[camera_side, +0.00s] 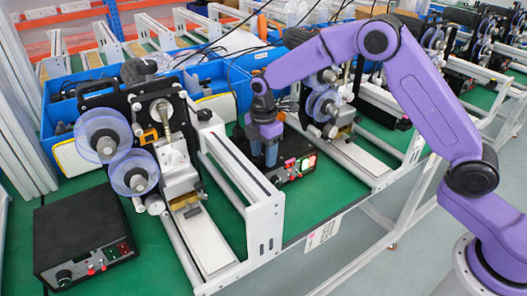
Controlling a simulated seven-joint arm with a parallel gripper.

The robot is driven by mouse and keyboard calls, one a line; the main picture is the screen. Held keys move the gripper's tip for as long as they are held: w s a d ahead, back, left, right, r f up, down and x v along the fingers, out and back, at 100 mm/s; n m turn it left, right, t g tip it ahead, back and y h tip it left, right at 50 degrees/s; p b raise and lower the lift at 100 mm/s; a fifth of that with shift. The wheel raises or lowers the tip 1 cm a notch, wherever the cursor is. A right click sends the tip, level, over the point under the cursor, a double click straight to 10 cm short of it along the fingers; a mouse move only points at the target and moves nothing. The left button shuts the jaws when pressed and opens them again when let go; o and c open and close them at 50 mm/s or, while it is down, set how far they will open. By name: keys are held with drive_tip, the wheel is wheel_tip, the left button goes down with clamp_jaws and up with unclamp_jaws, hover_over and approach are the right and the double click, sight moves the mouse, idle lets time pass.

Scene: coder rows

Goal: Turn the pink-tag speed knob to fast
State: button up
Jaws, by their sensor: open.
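My gripper (264,160) points down from the purple arm and is open, with its blue-grey fingers over the left part of a black control box (284,178). Pink-red parts (290,163) show on that box just right of the fingers, next to a lit green and red panel (307,163). The speed knob and its tag are too small to make out for certain; the fingers may hide the knob. I cannot tell whether the fingers touch the box.
A second black control box (80,225) with red switches stands at the front left. Coder machines with clear blue reels (103,135) flank the gripper on both sides. A white metal frame (262,222) stands close in front. Blue bins (62,110) are behind.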

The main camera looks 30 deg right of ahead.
clamp_jaws()
drive_tip(key=m, duration=0.5)
drive_tip(key=shift+m, duration=0.4)
drive_tip(key=m, duration=0.5)
drive_tip(key=shift+m, duration=0.7)
unclamp_jaws()
